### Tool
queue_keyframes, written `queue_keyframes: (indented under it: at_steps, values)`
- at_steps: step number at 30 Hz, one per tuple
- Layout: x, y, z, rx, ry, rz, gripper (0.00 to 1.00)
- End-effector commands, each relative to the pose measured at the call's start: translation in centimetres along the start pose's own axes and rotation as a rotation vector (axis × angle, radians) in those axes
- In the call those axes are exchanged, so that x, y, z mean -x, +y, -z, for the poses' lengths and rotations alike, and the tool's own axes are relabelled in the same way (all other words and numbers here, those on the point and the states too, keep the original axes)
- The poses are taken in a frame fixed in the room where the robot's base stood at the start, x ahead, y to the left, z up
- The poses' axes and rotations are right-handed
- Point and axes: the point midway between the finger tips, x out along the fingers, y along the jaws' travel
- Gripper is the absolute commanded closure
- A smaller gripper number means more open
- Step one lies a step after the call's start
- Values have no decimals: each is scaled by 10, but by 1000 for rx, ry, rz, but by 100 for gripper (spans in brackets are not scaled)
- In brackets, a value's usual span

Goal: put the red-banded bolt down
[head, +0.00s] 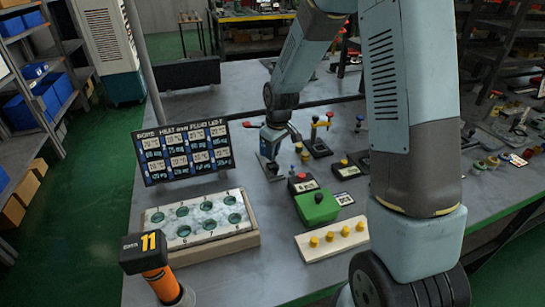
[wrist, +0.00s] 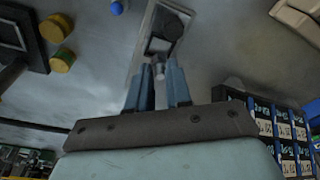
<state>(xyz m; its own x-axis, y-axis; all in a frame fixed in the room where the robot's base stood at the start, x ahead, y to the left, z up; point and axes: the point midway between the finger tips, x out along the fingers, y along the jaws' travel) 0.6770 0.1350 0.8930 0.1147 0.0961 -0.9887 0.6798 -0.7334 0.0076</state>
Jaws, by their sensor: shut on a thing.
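My gripper (wrist: 158,82) is shut on a small grey metal piece (wrist: 159,70) between its two blue fingertips in the wrist view. It looks like the bolt, but no red band shows, and most of it is hidden by the fingers. Just beyond the fingertips is a pale rectangular plate (wrist: 150,58) with a dark round knob (wrist: 165,28). I cannot tell whether the held piece touches the plate. In the head view my gripper (head: 270,160) is low over the grey table, right of the black list board, and the bolt cannot be made out.
A tray with several green round holes (head: 245,241) lies in front of the list board (head: 185,152). A green box (head: 317,207) and a block with yellow pegs (head: 334,240) stand front right. Small valves (head: 317,143) stand behind my gripper's right side. Bare table lies left of the green box.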

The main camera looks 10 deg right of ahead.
Motion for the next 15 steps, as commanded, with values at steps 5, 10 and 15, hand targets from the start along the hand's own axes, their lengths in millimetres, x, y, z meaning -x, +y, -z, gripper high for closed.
queue_keyframes:
  at_steps: [5,10,15]
  values:
    - [-23,-1,-5,-1,-3,2,100]
    - [-24,-1,-5,0,-2,1,100]
    - [-26,-1,-5,0,-2,1,100]
